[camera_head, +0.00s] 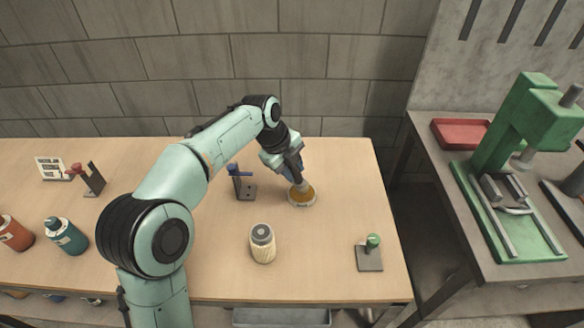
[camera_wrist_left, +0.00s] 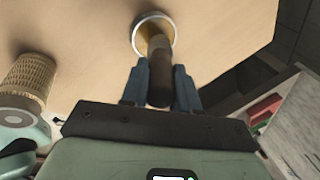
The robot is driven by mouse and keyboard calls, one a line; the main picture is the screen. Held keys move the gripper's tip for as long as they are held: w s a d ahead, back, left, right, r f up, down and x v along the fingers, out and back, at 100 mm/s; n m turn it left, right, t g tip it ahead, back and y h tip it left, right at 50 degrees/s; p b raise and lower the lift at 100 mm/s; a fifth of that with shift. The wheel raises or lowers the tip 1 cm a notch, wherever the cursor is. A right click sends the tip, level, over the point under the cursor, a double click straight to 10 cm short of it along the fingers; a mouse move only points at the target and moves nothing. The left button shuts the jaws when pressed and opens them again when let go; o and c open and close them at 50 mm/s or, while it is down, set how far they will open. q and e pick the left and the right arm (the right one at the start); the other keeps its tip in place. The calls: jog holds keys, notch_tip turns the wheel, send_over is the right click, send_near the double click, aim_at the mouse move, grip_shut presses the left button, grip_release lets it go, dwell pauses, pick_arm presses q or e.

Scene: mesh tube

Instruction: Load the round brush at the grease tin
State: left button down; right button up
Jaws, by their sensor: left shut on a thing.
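My left gripper (camera_head: 293,168) is shut on the round brush (camera_head: 299,184). In the left wrist view its two blue fingers (camera_wrist_left: 160,88) sit on either side of the brush's dark handle (camera_wrist_left: 158,88). The brush is slightly tilted and points down into the grease tin (camera_head: 303,201), a low round tin with a pale rim and amber filling. The brush head is over or in the filling; its contact and bristles are hard to see. The tin also shows in the left wrist view (camera_wrist_left: 139,22). My right gripper is not in view.
A mesh tube (camera_head: 262,246) stands upright on the wooden bench (camera_head: 330,270). Stands with blue (camera_head: 243,185), red (camera_head: 90,179) and green (camera_head: 370,254) parts are around. Bottles (camera_head: 66,237) stand left. A green press (camera_head: 515,140) and red tray (camera_head: 458,133) are on the right table.

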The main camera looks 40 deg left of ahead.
pick_arm(q)
jog(key=shift+f+b, duration=0.45)
jog(key=shift+f, duration=0.15)
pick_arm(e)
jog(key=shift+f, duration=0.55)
pick_arm(q)
jog(key=shift+f, duration=0.1)
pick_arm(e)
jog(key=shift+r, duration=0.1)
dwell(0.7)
pick_arm(q)
jog(key=shift+r, duration=0.2)
notch_tip(320, 180, up, 7)
jog(key=p, duration=0.6)
jog(key=shift+f, duration=0.1)
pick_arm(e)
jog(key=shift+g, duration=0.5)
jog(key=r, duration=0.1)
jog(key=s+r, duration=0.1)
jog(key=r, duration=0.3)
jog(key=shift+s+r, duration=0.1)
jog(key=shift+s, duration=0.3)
pick_arm(q)
jog(key=shift+f, duration=0.1)
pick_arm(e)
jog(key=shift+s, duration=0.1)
